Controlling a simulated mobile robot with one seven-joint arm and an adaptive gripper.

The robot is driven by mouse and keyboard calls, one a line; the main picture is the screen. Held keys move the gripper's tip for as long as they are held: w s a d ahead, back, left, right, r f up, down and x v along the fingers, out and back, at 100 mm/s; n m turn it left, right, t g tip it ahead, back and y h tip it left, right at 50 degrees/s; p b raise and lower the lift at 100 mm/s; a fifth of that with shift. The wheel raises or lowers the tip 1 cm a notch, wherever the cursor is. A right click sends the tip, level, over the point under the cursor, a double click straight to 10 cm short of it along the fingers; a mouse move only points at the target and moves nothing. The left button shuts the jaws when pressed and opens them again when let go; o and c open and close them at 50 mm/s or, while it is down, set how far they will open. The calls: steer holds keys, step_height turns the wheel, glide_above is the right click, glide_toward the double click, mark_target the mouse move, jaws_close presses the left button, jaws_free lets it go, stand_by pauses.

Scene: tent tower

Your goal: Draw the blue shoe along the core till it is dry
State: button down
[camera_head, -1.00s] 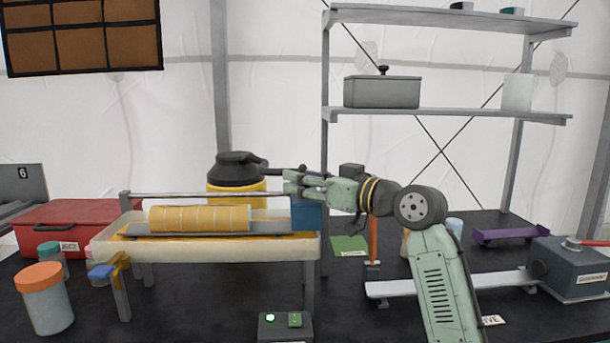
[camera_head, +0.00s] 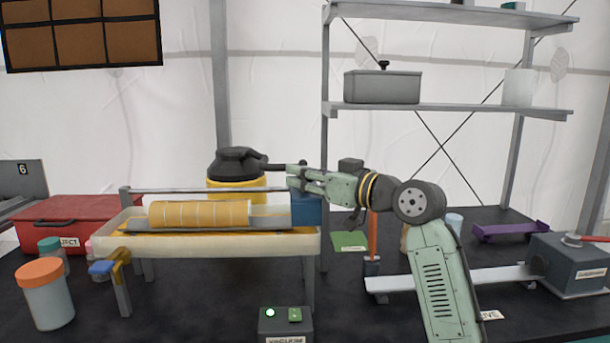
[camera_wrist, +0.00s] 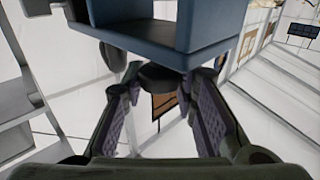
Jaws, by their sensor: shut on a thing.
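The core (camera_head: 200,214) is a yellow ribbed cylinder. It lies lengthwise on a grey bed in a pale trough on legs (camera_head: 215,246). The blue shoe (camera_head: 307,209) is a blue block at the right end of the trough, to the right of the core and apart from it. My gripper (camera_head: 300,177) is just above the shoe, reaching in from the right. In the wrist view, my gripper's fingers (camera_wrist: 160,95) close around a dark knob (camera_wrist: 160,77) under the hollow blue shoe (camera_wrist: 185,42). The shoe's contact with the rail or bed is hidden.
A thin rod (camera_head: 205,190) runs behind the core. A yellow canister with a black top (camera_head: 236,168) stands behind. A control box (camera_head: 286,322) is in front, an orange-lidded jar (camera_head: 45,295) at left, and a grey machine (camera_head: 570,265) at right.

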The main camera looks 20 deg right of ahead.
stand_by(0.3)
steer(key=w+a, duration=0.1)
steer(key=a, duration=0.3)
steer(key=w+a+b, duration=0.1)
steer(key=a, duration=0.3)
steer(key=w+a, duration=0.1)
steer(key=a, duration=0.4)
steer(key=shift+w, duration=0.4)
steer(key=shift+d, duration=0.1)
steer(key=c, duration=1.3)
jaws_free()
steer(key=v, duration=1.2)
